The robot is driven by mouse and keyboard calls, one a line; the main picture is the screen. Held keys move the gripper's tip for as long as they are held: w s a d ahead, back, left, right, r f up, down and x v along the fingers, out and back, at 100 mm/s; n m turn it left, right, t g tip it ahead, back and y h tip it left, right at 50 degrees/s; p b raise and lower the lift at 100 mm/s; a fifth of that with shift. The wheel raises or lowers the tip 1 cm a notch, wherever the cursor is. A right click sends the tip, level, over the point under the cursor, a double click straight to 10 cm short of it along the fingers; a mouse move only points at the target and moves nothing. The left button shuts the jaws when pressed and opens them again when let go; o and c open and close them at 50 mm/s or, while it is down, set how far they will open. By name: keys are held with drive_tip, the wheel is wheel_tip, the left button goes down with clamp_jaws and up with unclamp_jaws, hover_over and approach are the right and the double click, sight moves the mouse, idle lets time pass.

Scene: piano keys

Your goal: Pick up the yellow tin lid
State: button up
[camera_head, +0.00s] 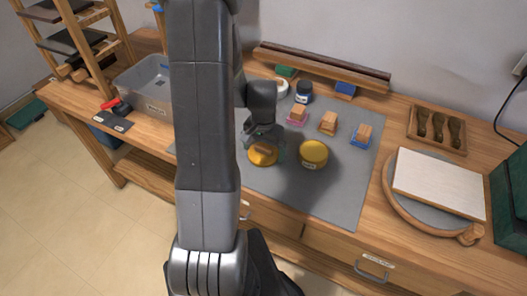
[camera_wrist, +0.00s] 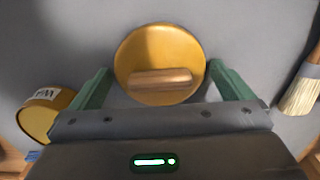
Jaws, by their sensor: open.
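The yellow tin lid (camera_wrist: 160,45) is round, with a wooden bar handle (camera_wrist: 160,79) across it, and lies on the grey mat. In the head view the lid (camera_head: 262,155) is partly hidden by my gripper (camera_head: 265,146). In the wrist view my gripper (camera_wrist: 160,72) is open, its green fingers on either side of the lid with the handle between them. I cannot tell whether the fingers touch the lid. A yellow tin (camera_head: 313,155) with a label stands right of the lid; it also shows in the wrist view (camera_wrist: 42,115).
A brush (camera_wrist: 300,92) lies at the right of the wrist view. Several small wooden blocks (camera_head: 328,123) and a dark blue jar (camera_head: 303,92) stand behind on the grey mat (camera_head: 340,200). A grey bin (camera_head: 148,82) is at left. The mat's front right is clear.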

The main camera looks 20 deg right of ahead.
drive_tip(key=shift+c, duration=0.2)
drive_tip(key=c, duration=0.6)
drive_tip(key=shift+c, duration=0.2)
drive_tip(key=shift+r, duration=0.1)
